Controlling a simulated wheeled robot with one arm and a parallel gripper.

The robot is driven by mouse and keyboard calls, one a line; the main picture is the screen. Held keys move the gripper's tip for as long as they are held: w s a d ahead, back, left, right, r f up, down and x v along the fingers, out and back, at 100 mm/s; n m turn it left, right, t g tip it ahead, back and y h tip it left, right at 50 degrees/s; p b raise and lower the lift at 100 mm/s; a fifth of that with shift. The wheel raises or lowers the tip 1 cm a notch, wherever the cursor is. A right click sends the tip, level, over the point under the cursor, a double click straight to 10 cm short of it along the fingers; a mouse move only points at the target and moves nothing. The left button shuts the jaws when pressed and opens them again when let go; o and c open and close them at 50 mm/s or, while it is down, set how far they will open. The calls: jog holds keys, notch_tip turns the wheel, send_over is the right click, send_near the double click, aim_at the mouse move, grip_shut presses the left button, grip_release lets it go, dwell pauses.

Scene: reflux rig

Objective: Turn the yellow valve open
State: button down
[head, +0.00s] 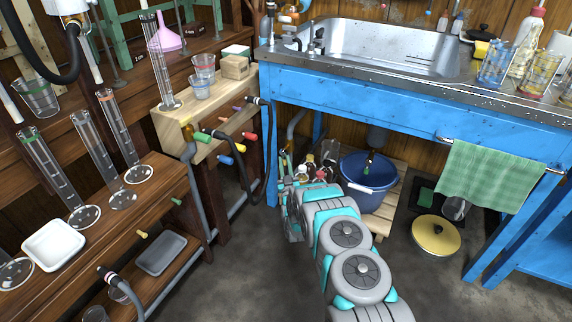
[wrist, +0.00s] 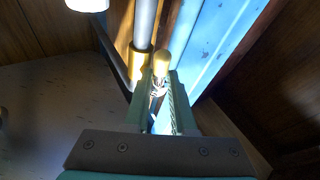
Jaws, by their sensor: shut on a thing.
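In the wrist view, a yellow valve handle (wrist: 162,63) with a rounded end sits between my fingertips. My gripper (wrist: 161,84) is shut on it. Just left of the handle, a yellow fitting (wrist: 137,66) encircles a pale upright pipe (wrist: 145,22). In the head view, my gripper (head: 286,166) is under the left end of the blue sink bench, beside its leg. The valve is hard to make out there, so how far it is turned cannot be told.
The blue sink bench (head: 370,95) overhangs my arm, its leg close to the gripper. A blue bucket (head: 369,188) and several bottles stand on a pallet right of the gripper. Wooden shelves with glassware and a dark hose (head: 268,150) are at left. A brass-coloured lid (head: 436,236) lies on the floor.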

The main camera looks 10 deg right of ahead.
jog(key=shift+w+a+m+t, duration=0.1)
jog(key=shift+m+t, duration=0.2)
jog(key=shift+m, duration=0.3)
jog(key=c, duration=0.8)
grip_release()
jog(key=shift+o, duration=0.2)
